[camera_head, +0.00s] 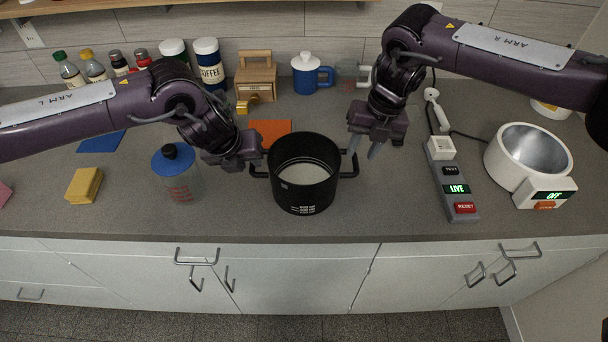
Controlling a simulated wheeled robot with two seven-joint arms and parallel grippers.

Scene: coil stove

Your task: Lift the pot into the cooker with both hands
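The black pot (306,196) stands upright on the grey counter, with white contents inside and a looped handle on each side. The white cooker (503,160) is at the right, with an open metal bowl and a panel reading OFF. My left gripper (256,163) is right at the pot's left handle (257,172). Its fingers are too bunched together to tell whether it is open or grips the handle. My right gripper (364,150) points down by the pot's right handle (352,168), its two fingers apart and empty. I cannot tell if it touches the handle.
A power strip (453,190) with LIVE and RESET labels lies between pot and cooker. A blue-lidded jar (178,178) and a yellow sponge (84,186) are left of the pot. Jars, bottles and a blue mug (311,77) line the back.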

